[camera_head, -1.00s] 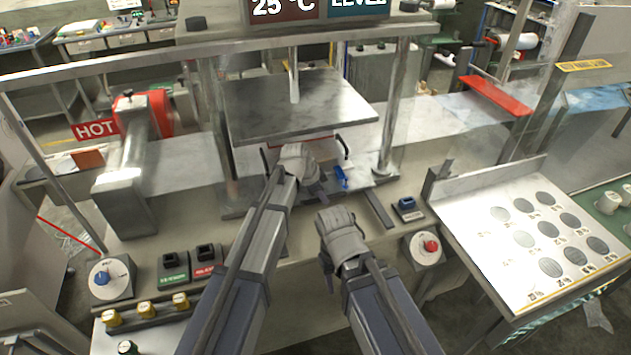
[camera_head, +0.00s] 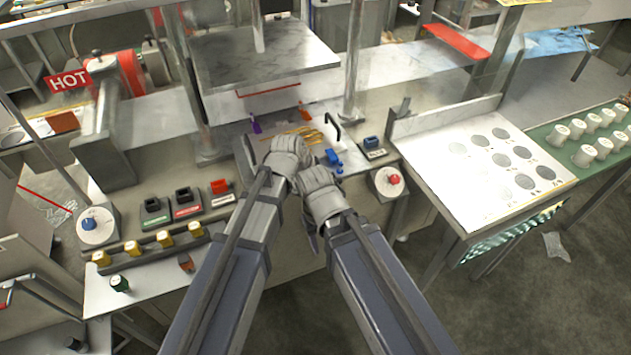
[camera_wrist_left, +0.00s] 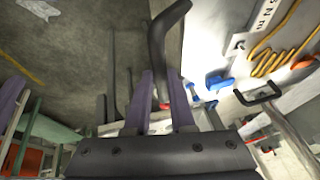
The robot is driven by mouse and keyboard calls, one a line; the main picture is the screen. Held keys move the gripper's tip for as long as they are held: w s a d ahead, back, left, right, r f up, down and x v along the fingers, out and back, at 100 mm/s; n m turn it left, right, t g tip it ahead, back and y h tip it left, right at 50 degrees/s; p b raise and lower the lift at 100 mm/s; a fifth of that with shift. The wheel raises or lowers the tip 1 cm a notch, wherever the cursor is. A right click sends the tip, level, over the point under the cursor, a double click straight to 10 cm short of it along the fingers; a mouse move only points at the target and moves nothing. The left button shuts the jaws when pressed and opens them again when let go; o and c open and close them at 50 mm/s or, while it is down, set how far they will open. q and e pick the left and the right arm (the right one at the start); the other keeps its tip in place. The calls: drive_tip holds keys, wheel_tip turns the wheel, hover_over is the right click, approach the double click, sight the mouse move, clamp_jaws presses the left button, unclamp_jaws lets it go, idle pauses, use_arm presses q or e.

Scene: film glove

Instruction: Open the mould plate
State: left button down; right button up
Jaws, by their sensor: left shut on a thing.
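The mould plate is a pale panel (camera_head: 318,112) on the press bed below the raised steel press head (camera_head: 262,62). A black handle (camera_head: 333,128) stands at its right side and also shows in the left wrist view (camera_wrist_left: 258,94). My left gripper (camera_head: 285,160) is at the front of the bed and hides what lies under it. In the left wrist view, a bent black bar (camera_wrist_left: 165,45), seemingly a handle, is between the jaws of my left gripper (camera_wrist_left: 165,100). My right gripper (camera_head: 312,235) is beside the left hand; its jaws are unclear.
A yellow cord (camera_head: 300,133) lies on the bed. Blue parts (camera_head: 333,158), a purple clip (camera_head: 255,124) and a red-button box (camera_head: 390,180) are nearby. Press posts (camera_head: 355,60) flank the bed.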

use_arm(q)
drive_tip(key=shift+s+d, duration=0.15)
drive_tip(key=shift+s, duration=0.35)
use_arm(e)
drive_tip(key=shift+s+d, duration=0.1)
drive_tip(key=shift+s, duration=0.35)
use_arm(q)
drive_tip(key=c, duration=0.8)
unclamp_jaws()
drive_tip(key=shift+o, duration=0.2)
drive_tip(key=shift+r, duration=0.1)
drive_tip(key=p+v, duration=0.7)
drive_tip(key=shift+r, duration=0.25)
use_arm(e)
wheel_tip(320, 180, up, 7)
use_arm(q)
drive_tip(key=shift+s, duration=0.15)
